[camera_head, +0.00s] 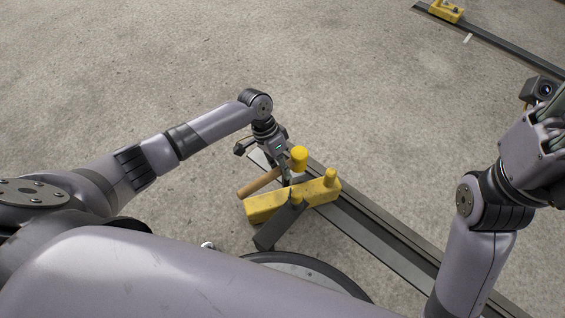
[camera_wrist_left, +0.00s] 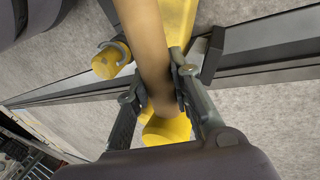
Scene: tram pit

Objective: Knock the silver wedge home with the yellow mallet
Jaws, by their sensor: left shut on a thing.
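The yellow mallet has a yellow head (camera_head: 299,157) and a wooden handle (camera_head: 258,183). In the left wrist view the handle (camera_wrist_left: 146,40) runs down between my fingers to the yellow head (camera_wrist_left: 166,131). My left gripper (camera_head: 287,179) is shut on the handle close to the head, holding the mallet above a yellow block (camera_head: 264,208) with upright pegs. A dark grey bar (camera_head: 276,230) lies across the block's near side. I cannot make out a clearly silver wedge. My right gripper is at the right edge, its fingers not clear.
A dark rail (camera_head: 375,236) runs diagonally under the yellow block along the concrete floor (camera_head: 330,70). Another rail (camera_head: 495,43) with a yellow fitting (camera_head: 446,12) lies at the far right. The floor left of the block is open.

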